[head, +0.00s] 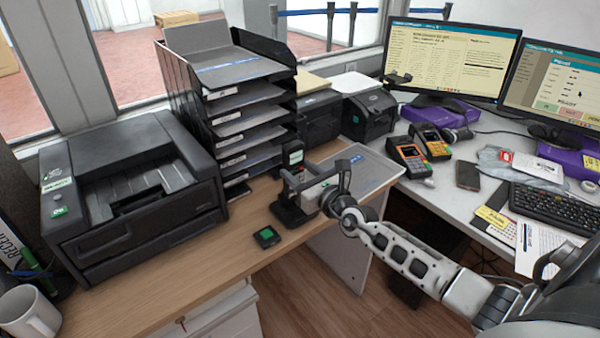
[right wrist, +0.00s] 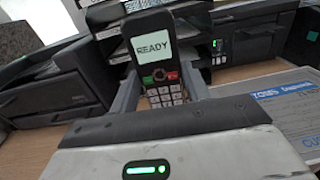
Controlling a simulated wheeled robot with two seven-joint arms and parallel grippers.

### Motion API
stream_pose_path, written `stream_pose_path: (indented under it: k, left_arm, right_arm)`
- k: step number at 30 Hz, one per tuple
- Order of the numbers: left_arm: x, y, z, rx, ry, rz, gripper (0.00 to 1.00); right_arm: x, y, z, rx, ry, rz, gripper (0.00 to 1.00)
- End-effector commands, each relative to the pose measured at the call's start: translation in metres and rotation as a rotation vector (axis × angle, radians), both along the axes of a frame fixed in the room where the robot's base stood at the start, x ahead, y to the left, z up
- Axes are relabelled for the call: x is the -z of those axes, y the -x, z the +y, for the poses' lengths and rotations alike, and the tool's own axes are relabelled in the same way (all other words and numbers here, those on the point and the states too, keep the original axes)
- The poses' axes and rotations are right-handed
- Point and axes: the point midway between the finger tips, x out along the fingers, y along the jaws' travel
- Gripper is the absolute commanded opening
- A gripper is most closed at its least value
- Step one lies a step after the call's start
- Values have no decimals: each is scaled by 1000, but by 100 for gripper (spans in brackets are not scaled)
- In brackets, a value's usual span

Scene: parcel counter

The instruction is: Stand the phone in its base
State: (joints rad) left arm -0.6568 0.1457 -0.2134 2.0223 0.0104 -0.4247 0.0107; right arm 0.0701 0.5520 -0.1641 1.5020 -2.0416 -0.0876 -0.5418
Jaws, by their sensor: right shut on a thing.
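The phone (head: 293,156) is a dark handset with a lit screen and keypad. It stands roughly upright between the fingers of my right gripper (head: 300,182), which is shut on it. In the right wrist view the phone (right wrist: 155,58) faces me, its screen reads READY, and its lower end is hidden behind the gripper. A dark, low shape (head: 287,214) sits on the desk just below the phone and looks like its base. The gripper partly covers it, and I cannot tell whether the phone touches it. My left gripper is not in view.
A small black block with a green top (head: 267,236) lies nearby on the wooden desk (head: 225,262). A black tray tower (head: 180,85) stands close behind, and a printer (head: 130,190) at left. A clipboard (head: 365,165) lies to the right. The desk's front is clear.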

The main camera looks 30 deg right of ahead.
Motion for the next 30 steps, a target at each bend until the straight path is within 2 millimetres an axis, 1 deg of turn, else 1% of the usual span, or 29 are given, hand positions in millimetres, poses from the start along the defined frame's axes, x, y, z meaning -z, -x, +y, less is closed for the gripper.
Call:
stream_pose_path:
  k: [11, 21, 30]
  left_arm:
    - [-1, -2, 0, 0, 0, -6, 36]
    - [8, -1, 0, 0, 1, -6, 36]
    - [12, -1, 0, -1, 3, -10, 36]
  right_arm:
    - [0, 0, 0, 0, 0, -2, 15]
    - [10, 0, 0, 0, -1, -2, 15]
    - [17, 0, 0, 0, 1, -3, 15]
